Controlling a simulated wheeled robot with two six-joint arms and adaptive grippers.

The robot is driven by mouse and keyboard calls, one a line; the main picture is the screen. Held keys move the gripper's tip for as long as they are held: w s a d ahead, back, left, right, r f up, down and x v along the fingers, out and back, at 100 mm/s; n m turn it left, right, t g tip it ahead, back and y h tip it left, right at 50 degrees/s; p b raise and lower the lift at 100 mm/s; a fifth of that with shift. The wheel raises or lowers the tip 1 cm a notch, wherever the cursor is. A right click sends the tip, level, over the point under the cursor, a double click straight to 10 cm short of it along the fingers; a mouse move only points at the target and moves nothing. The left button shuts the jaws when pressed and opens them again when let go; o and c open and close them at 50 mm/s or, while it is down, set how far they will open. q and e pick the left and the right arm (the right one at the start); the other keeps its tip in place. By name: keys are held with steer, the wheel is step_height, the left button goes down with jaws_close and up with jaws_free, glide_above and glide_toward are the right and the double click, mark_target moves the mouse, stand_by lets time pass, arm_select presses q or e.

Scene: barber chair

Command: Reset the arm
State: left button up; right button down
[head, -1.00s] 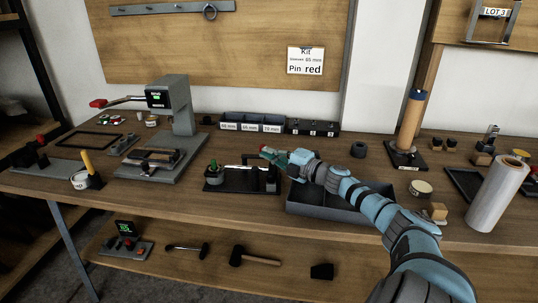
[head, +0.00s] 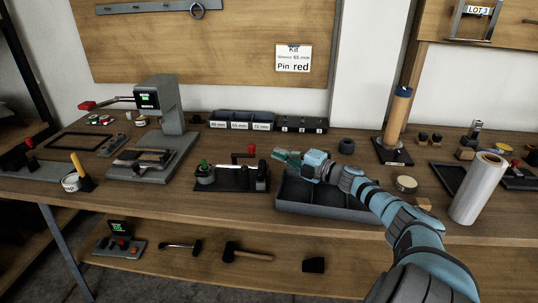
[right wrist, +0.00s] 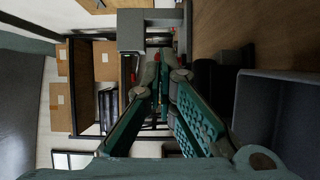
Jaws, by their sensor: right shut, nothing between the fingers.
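My right gripper (head: 287,157), teal, is shut and empty above the workbench, at the back left of a dark open bin (head: 300,190). It is just right of a small black fixture (head: 232,184) and apart from it. The fixture carries a red-knobbed crank (head: 250,149) and a green-topped post (head: 205,166) at its left. In the right wrist view the shut fingers (right wrist: 163,68) point at the grey press, with the bin wall at the right. My left gripper is in neither view.
A grey press (head: 158,110) with a red-ended lever (head: 88,105) stands at the left. Labelled bins (head: 240,119) line the back. A wooden cylinder on a stand (head: 396,120) and a white roll (head: 479,187) stand at the right. A lower shelf holds a mallet (head: 247,253).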

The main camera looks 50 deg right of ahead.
steer(key=shift+s+d+f, duration=0.15)
steer(key=shift+s+d, duration=0.05)
steer(key=shift+d, duration=0.55)
steer(key=shift+s+d+r+b, duration=0.25)
steer(key=shift+s+d+b, duration=0.1)
steer(key=shift+s+d, duration=0.1)
steer(key=shift+f, duration=0.1)
